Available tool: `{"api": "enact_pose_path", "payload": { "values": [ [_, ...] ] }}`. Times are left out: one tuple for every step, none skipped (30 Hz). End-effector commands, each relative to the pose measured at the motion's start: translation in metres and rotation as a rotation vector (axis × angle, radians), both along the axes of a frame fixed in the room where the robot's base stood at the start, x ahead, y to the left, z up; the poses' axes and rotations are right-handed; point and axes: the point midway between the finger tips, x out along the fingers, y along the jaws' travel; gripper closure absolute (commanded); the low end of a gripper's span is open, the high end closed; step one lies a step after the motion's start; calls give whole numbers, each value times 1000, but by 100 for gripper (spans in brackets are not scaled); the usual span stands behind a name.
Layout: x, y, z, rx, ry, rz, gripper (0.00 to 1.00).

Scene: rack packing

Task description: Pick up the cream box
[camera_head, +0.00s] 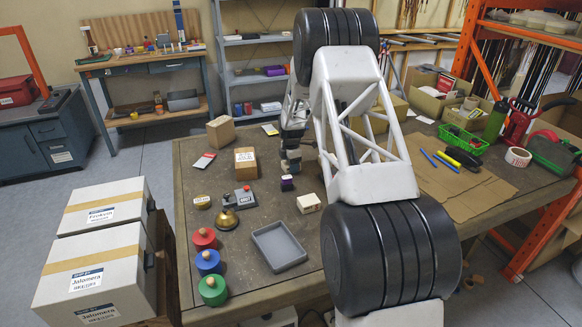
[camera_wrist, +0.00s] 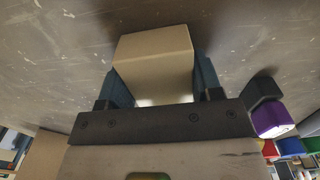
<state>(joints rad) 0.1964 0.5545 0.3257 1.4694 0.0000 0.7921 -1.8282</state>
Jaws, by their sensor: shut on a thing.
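My gripper (camera_head: 290,163) is low over the middle of the table, partly hidden by my own arm. In the wrist view my gripper (camera_wrist: 155,90) is shut on a plain cream-tan box (camera_wrist: 152,50), with one dark finger on each side of it. The wrist view does not clearly show whether this box touches the table. In the head view the held box cannot be made out behind my gripper and arm. A small pale box (camera_head: 309,203) with a label sits apart on the table, in front of my gripper.
A dark item with a purple part (camera_head: 287,183) stands close to my gripper. A labelled brown box (camera_head: 245,163), a brass bell (camera_head: 226,219), a grey tray (camera_head: 279,247) and red, blue and green knobbed pieces (camera_head: 209,262) stand left and front.

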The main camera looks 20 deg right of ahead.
Motion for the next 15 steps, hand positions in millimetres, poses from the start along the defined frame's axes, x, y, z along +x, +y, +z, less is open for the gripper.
{"api": "enact_pose_path", "payload": {
  "values": [
    [0, 0, 0, 0, 0, 0, 66],
    [0, 0, 0, 0, 0, 0, 66],
    [0, 0, 0, 0, 0, 0, 66],
    [0, 0, 0, 0, 0, 0, 66],
    [0, 0, 1, 0, 0, 0, 66],
    [0, 0, 2, 0, -1, 0, 66],
    [0, 0, 2, 0, -1, 0, 66],
    [0, 0, 4, 0, -1, 0, 66],
    [0, 0, 6, 0, -1, 0, 66],
    [0, 0, 7, 0, -1, 0, 66],
    [0, 0, 10, 0, -2, 0, 66],
    [1, 0, 13, -1, -2, 0, 66],
    [1, 0, 16, -1, -2, 0, 66],
    [1, 0, 19, -1, -2, 0, 66],
    [1, 0, 24, -1, -2, 0, 66]
  ]
}}
